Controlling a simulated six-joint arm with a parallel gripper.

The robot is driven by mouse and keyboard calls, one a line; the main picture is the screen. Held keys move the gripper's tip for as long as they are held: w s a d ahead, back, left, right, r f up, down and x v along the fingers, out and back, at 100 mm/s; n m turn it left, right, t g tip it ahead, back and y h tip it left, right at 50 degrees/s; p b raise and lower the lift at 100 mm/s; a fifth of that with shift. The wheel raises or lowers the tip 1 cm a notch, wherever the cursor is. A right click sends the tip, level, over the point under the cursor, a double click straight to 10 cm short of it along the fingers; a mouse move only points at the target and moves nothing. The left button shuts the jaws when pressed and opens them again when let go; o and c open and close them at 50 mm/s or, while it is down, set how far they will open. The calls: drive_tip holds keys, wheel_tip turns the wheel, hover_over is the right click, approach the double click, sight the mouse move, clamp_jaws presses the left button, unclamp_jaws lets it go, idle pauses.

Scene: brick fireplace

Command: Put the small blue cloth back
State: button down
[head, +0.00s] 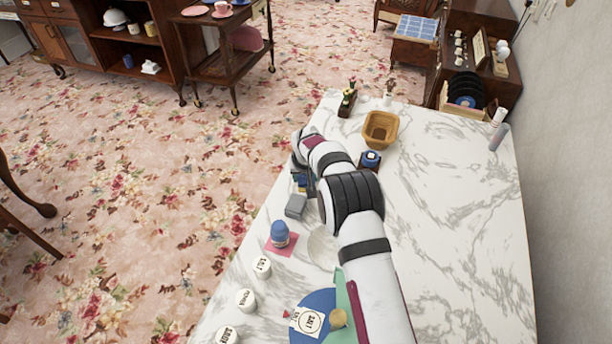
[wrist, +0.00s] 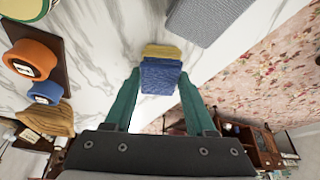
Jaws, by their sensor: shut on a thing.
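My gripper (wrist: 159,76) has its two green fingers on either side of a small folded blue cloth (wrist: 161,80) and is shut on it. A yellow folded cloth (wrist: 162,51) shows just beyond the blue one in the wrist view; I cannot tell whether the two touch. In the head view, my gripper is over the left edge of the marble table, largely hidden by my arm. A bit of blue and yellow shows there.
A grey block (head: 295,205) lies near the gripper; it is large at the top of the wrist view (wrist: 205,18). A blue jar (head: 371,159) on a dark base and a wicker basket (head: 381,130) stand farther back. The table's right side (head: 455,220) is clear.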

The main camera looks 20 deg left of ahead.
drive_tip(key=shift+f, duration=0.1)
drive_tip(key=shift+c, duration=1.1)
unclamp_jaws()
drive_tip(key=v, duration=1.2)
drive_tip(key=s+d+r+m+g+h, duration=0.1)
drive_tip(key=s+d+r+m, duration=0.1)
drive_tip(key=s+d+r, duration=0.55)
drive_tip(key=s+d+r+m+g, duration=0.1)
drive_tip(key=s+d+r+m, duration=0.2)
drive_tip(key=d, duration=0.7)
drive_tip(key=s+d+m+g, duration=0.1)
drive_tip(key=s+d, duration=0.3)
drive_tip(key=s, duration=0.9)
drive_tip(key=s+d+f+m+g+y, duration=0.1)
drive_tip(key=s+d+m, duration=0.3)
drive_tip(key=s, duration=0.9)
drive_tip(key=shift+s+d, duration=0.15)
drive_tip(key=shift+d, duration=0.05)
